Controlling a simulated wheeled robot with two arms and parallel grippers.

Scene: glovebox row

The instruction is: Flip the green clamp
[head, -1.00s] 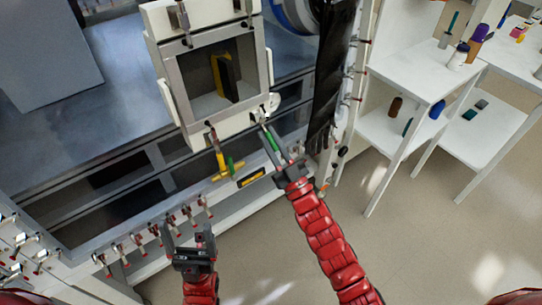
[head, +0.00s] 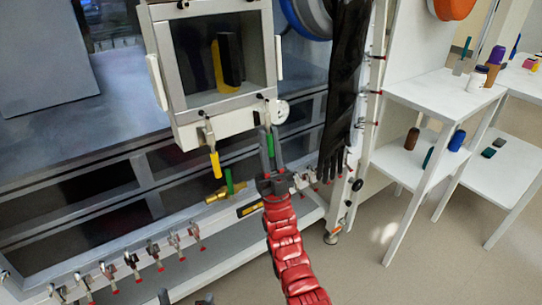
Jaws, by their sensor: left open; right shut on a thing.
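The green clamp (head: 270,146) hangs at the lower right of the framed glovebox window, its green handle pointing down. My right gripper (head: 269,138) comes up from below, its two fingers on either side of the handle, shut on it. The fingers hide part of the clamp, and its upper end is hard to make out. My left gripper (head: 185,298) shows only as dark fingertips at the bottom edge, open and empty, well away from the clamp.
A yellow-handled clamp (head: 215,162) hangs at the window's lower left. Below is a brass valve with a green lever (head: 229,182). A round gauge (head: 281,111) and a black glove (head: 345,85) are close on the right. White shelves (head: 440,95) stand farther right.

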